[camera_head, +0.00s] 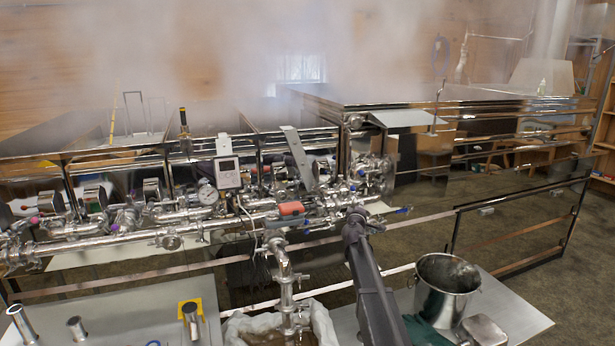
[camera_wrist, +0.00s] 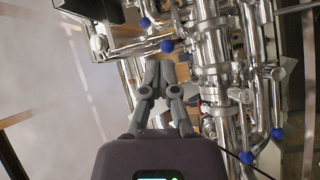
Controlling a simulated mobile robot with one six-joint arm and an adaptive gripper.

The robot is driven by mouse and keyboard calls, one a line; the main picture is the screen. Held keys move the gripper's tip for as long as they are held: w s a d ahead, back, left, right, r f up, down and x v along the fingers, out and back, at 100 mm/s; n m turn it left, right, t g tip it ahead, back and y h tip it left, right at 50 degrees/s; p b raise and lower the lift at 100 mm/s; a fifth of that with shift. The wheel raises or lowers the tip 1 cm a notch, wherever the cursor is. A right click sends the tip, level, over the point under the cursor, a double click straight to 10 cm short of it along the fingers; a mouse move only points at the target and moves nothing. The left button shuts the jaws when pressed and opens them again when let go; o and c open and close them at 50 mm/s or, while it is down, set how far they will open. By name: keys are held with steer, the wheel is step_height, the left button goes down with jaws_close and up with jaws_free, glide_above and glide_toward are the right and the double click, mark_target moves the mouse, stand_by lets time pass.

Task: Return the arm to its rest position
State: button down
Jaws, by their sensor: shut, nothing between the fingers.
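My gripper (camera_wrist: 160,72) shows in the wrist view with its two grey fingers close together, shut and empty. Valve pipework with blue-tipped handles (camera_wrist: 210,50) lies beyond and to the right of the fingertips. I cannot tell how far apart they are. In the head view my dark arm (camera_head: 370,285) rises from the bottom edge, and its upper end is in front of the steel pipework (camera_head: 220,215). The fingers cannot be made out clearly there.
The steamy evaporator (camera_head: 400,97) stands behind the pipework. A steel bucket (camera_head: 443,298) stands on a metal table (camera_head: 520,318) right of my arm. A white-lined container (camera_head: 235,330) sits below the downpipe (camera_head: 285,275), left of my arm.

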steer(key=s+d+f+m+g+h, duration=0.1)
steer(key=s+d+f+m+g, duration=0.2)
steer(key=s, duration=0.6)
steer(key=s+d+f+m+g+b, duration=0.1)
steer(key=s+f+m+g, duration=0.4)
steer(key=s, duration=0.4)
steer(key=s+d+f+m+g+h, duration=0.1)
steer(key=s+f+m+g, duration=0.15)
steer(key=s+f, duration=0.4)
steer(key=s+a+f+g+y, duration=0.2)
steer(key=s+a, duration=0.1)
steer(key=s, duration=0.5)
steer(key=s+a+f+g+y+b, duration=0.1)
steer(key=s+a+f+g+y, duration=0.1)
steer(key=s, duration=0.7)
steer(key=s+a+f+g+y, duration=0.3)
steer(key=s+a, duration=0.2)
steer(key=s, duration=0.3)
steer(key=shift+s+a+m+y, duration=0.3)
steer(key=shift+s+a+m, duration=0.05)
steer(key=shift+s+m, duration=0.1)
steer(key=shift+w, duration=0.1)
